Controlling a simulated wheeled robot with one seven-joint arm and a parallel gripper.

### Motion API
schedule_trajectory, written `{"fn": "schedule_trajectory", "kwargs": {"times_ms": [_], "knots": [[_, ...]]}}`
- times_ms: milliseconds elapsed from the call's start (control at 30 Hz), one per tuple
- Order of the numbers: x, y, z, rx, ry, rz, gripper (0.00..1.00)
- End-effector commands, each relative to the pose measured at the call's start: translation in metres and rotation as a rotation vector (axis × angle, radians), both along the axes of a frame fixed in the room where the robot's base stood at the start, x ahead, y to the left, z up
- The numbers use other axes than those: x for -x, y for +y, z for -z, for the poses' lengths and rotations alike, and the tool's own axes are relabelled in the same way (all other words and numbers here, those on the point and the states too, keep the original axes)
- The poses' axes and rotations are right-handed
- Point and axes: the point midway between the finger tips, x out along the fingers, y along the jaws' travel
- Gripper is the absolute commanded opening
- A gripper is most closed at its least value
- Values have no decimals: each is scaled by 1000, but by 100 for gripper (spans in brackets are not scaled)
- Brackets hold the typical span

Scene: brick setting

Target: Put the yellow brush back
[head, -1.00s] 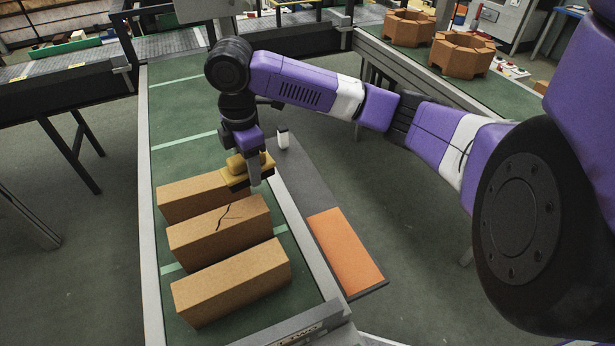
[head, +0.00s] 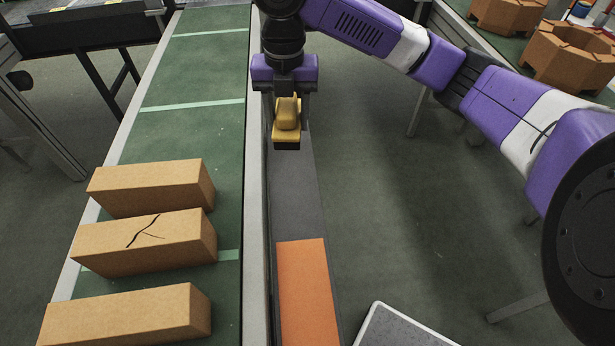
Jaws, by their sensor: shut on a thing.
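My gripper (head: 289,112) is shut on the yellow brush (head: 287,118). The brush has a rounded yellow handle above and a dark strip of bristles below. I hold it over the narrow grey side shelf (head: 297,205) that runs along the belt's right edge. It looks raised above the shelf, but the exact height is hard to tell. An orange pad (head: 306,290) lies on the nearer part of the shelf. The shelf's far part is hidden behind my gripper and the brush.
Three tan bricks lie on the green conveyor belt (head: 195,130) at the left; the middle brick (head: 145,242) has a dark crack. A grey panel (head: 405,330) shows at the bottom. Brown octagonal blocks (head: 570,58) stand at the upper right. The belt beyond the bricks is clear.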

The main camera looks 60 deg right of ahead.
Motion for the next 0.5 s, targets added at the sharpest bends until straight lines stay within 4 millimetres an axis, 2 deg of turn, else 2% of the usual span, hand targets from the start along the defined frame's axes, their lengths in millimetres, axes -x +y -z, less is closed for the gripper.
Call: {"fn": "schedule_trajectory", "kwargs": {"times_ms": [267,367,500], "knots": [[3,0,4,1,11,-119,0],[3,0,18,-1,12,-127,0],[4,0,50,0,13,-126,0]]}}
